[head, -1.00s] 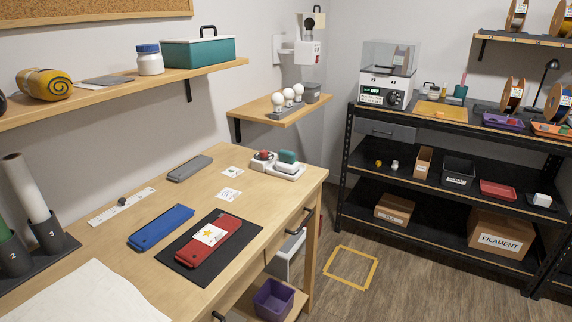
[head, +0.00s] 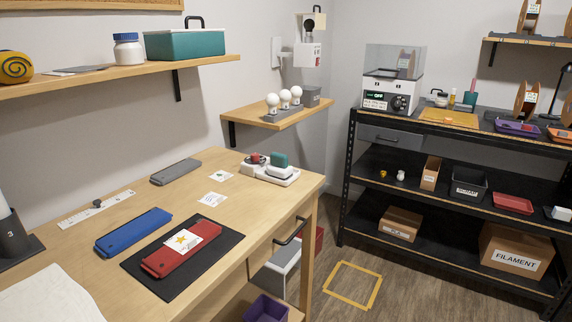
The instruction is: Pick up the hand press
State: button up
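I cannot tell for sure which thing is the hand press. On the wooden desk (head: 110,235), a white tray (head: 277,180) near the far right corner holds a teal block (head: 279,160) and a small red and dark piece (head: 256,159). A long red case (head: 176,261) with a star label lies on a black mat (head: 212,262). A blue case (head: 133,232) and a grey case (head: 175,171) of similar shape lie behind it. My gripper is not in view.
A ruler (head: 90,211) and small printed cards (head: 212,200) lie on the desk. A wooden shelf (head: 275,120) with white bulbs juts above its far end.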

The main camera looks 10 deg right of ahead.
aim_at(279, 168)
jog(key=i+l, duration=0.15)
jog(key=l, duration=0.25)
jog(key=i+l+u, duration=0.1)
jog(key=l, duration=0.3)
jog(key=i+l, duration=0.15)
jog(key=l, duration=0.25)
jog(key=i+l+u, duration=0.1)
jog(key=l, duration=0.35)
jog(key=i+l, duration=0.15)
jog(key=l, duration=0.25)
jog(key=i+l+u, duration=0.1)
jog(key=l, duration=0.35)
jog(key=i+l, duration=0.1)
jog(key=l, duration=0.3)
